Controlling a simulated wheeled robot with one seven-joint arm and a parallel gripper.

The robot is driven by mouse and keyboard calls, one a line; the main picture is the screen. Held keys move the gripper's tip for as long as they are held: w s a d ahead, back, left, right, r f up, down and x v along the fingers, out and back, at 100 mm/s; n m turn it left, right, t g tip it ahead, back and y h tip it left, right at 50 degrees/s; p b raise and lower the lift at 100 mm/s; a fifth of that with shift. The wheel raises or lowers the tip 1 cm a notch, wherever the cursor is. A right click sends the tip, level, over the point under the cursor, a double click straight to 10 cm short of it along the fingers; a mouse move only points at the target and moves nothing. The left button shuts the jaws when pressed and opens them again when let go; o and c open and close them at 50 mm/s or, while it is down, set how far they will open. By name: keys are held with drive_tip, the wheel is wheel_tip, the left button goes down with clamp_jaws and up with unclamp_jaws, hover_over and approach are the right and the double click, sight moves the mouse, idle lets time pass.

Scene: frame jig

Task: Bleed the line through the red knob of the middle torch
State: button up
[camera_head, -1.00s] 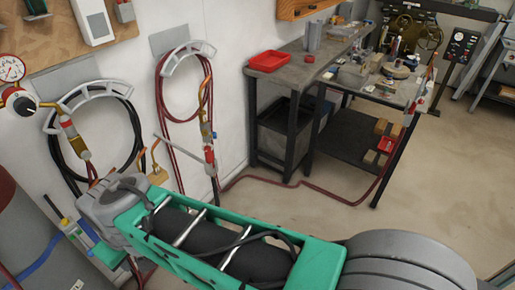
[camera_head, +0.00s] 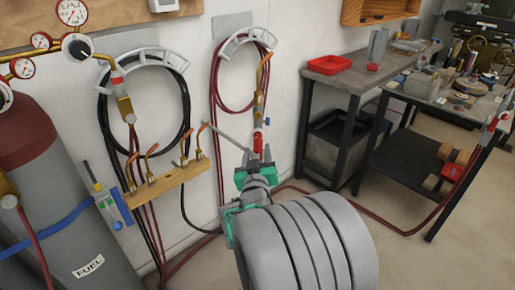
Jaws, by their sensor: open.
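The middle torch (camera_head: 260,100) hangs upright on the white wall, brass at the top with a red part (camera_head: 257,143) low on it, which looks like the red knob. A small blue knob (camera_head: 267,121) sits just above, on its right. A thin grey rod reaches from its left side. My gripper (camera_head: 257,161) is open, just below and in front of the red part. Its fingertips are close to the red part; whether they touch it I cannot tell. The torch's lower end is hidden behind my gripper.
Another torch (camera_head: 122,100) hangs left, above a wooden rack (camera_head: 165,184) of copper tips. A grey fuel cylinder (camera_head: 75,215) stands far left. A dark workbench (camera_head: 335,85) stands right. Red hoses run along the wall and floor. Open floor (camera_head: 410,255) lies front right.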

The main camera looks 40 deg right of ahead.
sight(257, 136)
drive_tip(key=x, duration=0.7)
drive_tip(key=shift+w+r+p, duration=0.1)
drive_tip(key=shift+p, duration=0.2)
drive_tip(key=shift+a, duration=0.1)
clamp_jaws()
